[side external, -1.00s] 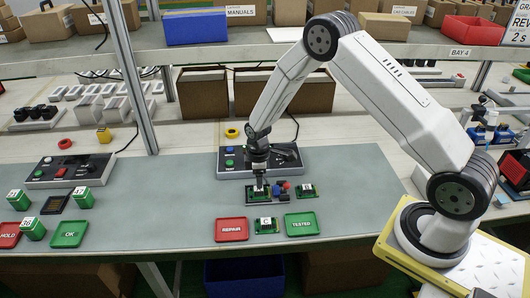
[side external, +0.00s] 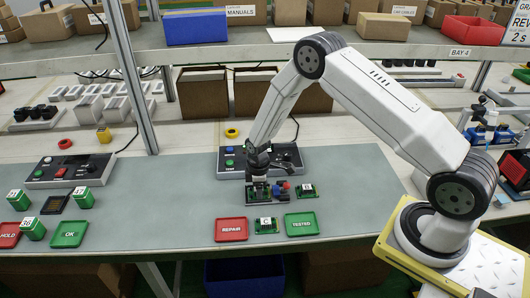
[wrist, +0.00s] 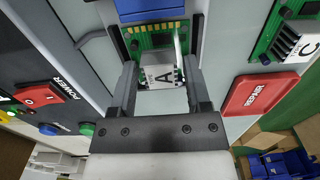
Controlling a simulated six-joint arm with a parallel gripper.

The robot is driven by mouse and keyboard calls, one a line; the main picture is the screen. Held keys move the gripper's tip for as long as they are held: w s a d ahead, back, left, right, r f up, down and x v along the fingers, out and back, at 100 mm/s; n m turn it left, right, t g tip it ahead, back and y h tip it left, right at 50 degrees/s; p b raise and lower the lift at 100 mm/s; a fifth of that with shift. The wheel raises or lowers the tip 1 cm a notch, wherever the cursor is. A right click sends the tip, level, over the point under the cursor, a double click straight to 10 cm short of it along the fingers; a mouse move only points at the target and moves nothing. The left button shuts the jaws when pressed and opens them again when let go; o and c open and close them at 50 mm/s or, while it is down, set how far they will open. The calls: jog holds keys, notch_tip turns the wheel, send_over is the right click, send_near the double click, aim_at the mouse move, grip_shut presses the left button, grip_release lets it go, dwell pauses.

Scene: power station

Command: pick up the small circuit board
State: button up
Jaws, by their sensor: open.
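A green circuit board (side external: 256,199) marked A lies on the grey-green bench mat below my gripper (side external: 259,184). In the wrist view this board (wrist: 140,42) sits between the two fingers of my gripper (wrist: 160,66), with its white "A" label facing me. The fingers are open, one on each side of the board; I cannot tell whether they touch it. A second board (side external: 267,226), marked C, lies between the trays, and it shows at upper right in the wrist view (wrist: 284,30). A third board (side external: 307,191) lies to the right.
A control box (side external: 232,164) with buttons stands just behind my gripper. Blue and red small parts (side external: 281,187) lie close on its right. A red REPAIR tray (side external: 231,230) and a green TESTED tray (side external: 302,225) are in front.

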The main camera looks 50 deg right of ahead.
jog(key=shift+c, duration=0.2)
grip_shut()
jog(key=shift+r, duration=0.1)
jog(key=shift+r, duration=0.7)
jog(key=s+a+r, duration=0.1)
jog(key=s+r, duration=1)
jog(key=s, duration=0.3)
jog(key=shift+r, duration=0.25)
jog(key=shift+a, duration=0.1)
